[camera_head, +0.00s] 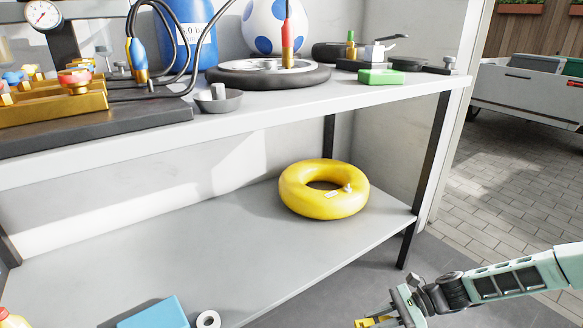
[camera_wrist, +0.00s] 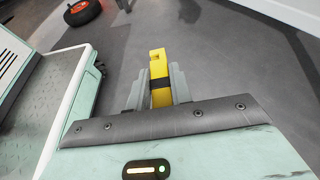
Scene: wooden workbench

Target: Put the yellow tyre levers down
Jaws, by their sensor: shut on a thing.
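The yellow tyre levers (camera_wrist: 158,68) are between the fingers of my gripper (camera_wrist: 158,88) in the wrist view, with a dark band around them. My gripper is shut on them. In the head view my gripper (camera_head: 385,318) is at the bottom right, in front of the bench, with a bit of the yellow tyre levers (camera_head: 366,322) showing at the frame's lower edge. The floor lies below them in the wrist view. The rest of the levers is hidden by the gripper or cut off by the frame.
The lower shelf (camera_head: 230,250) holds a yellow ring (camera_head: 325,205), a blue block (camera_head: 155,314) and a white roll (camera_head: 208,319); its middle is clear. The upper shelf (camera_head: 270,112) is crowded. A dark bench leg (camera_head: 407,245) stands at the right. A red-hubbed wheel (camera_wrist: 82,12) lies on the floor.

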